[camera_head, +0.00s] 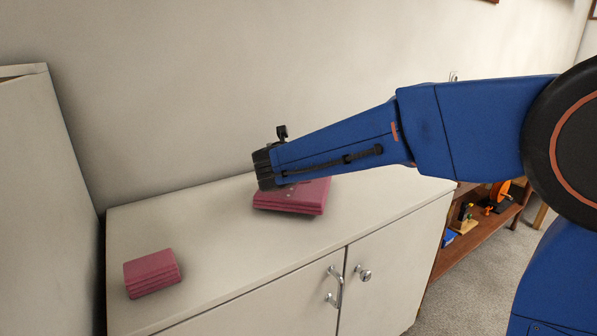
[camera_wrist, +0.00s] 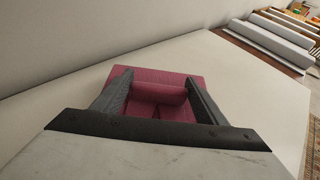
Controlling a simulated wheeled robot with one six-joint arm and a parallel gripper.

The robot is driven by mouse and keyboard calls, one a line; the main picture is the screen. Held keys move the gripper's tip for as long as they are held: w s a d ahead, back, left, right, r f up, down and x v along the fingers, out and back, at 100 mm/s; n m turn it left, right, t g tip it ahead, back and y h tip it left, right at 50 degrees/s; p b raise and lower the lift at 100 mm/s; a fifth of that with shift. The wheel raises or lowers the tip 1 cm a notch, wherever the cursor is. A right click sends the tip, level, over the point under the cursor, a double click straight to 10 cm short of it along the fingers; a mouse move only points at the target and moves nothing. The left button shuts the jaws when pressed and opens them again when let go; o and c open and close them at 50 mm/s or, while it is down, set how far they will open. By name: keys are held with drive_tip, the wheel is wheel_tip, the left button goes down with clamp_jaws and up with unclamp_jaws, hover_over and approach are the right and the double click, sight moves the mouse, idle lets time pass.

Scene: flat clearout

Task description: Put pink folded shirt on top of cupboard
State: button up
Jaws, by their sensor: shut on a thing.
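A pink folded shirt (camera_head: 295,199) is under the end of my arm on the white cupboard (camera_head: 225,235) top. In the wrist view the shirt (camera_wrist: 150,77) lies between and beyond the two dark fingers of my gripper (camera_wrist: 158,90). The fingers are shut on a raised fold of it. In the head view the arm hides the fingers and part of the shirt. I cannot tell whether the shirt rests on the top or is just above it. A second pink folded shirt (camera_head: 152,272) lies flat at the left front of the cupboard top.
A tall white cabinet (camera_head: 45,200) stands at the left. A plain wall (camera_head: 200,90) is behind the cupboard. The top is clear between the two shirts. Metal handles (camera_head: 336,287) are on the doors. A wooden shelf (camera_head: 480,232) with small items stands at the right.

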drive_tip(key=shift+f, duration=0.7)
drive_tip(key=shift+f, duration=0.1)
drive_tip(key=o, duration=1.2)
drive_tip(key=shift+o, duration=0.2)
drive_tip(key=shift+s, duration=0.15)
wheel_tip(320, 180, up, 5)
hover_over(290, 193)
drive_tip(key=shift+f, duration=0.1)
